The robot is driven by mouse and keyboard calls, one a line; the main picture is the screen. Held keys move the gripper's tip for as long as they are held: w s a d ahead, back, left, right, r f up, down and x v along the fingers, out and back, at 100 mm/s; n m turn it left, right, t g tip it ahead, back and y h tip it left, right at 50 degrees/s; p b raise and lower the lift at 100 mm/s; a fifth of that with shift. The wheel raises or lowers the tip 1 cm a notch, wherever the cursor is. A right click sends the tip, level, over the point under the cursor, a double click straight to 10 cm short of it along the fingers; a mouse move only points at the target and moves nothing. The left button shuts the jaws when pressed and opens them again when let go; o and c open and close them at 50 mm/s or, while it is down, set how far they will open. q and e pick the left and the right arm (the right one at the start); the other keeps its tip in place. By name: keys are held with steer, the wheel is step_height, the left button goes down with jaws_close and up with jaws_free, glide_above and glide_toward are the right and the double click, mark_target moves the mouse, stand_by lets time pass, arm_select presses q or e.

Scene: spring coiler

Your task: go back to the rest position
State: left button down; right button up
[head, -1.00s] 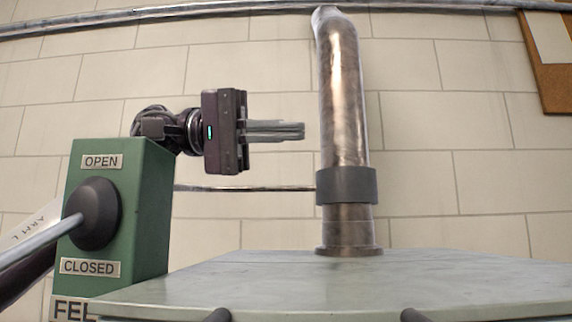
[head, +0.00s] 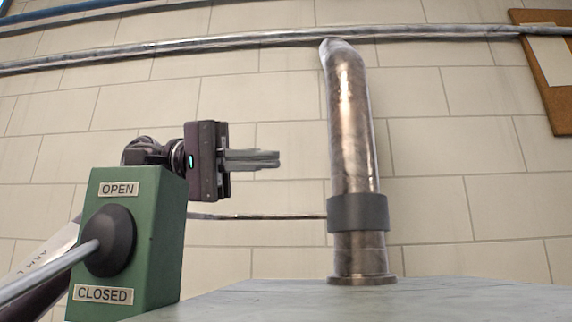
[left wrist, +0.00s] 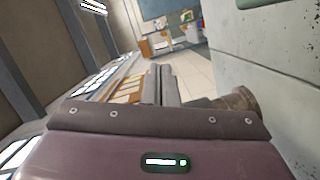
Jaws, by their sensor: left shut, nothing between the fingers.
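My left gripper (head: 278,159) is shut and empty in the head view. It points right, in the air above and behind the green lever box, with a gap between its fingertips and the metal pipe. It also shows in the left wrist view (left wrist: 162,72), fingers together. My left arm is partly hidden behind the green box. My right gripper is in neither view.
The green box (head: 155,240) has a lever with a black hub (head: 109,241) and OPEN and CLOSED labels. A vertical pipe (head: 352,130) with a grey collar (head: 358,212) stands on a pale cabinet top (head: 440,300). A thin rod (head: 260,216) runs to the collar.

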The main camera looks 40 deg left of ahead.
arm_select(q)
steer(key=v, duration=0.3)
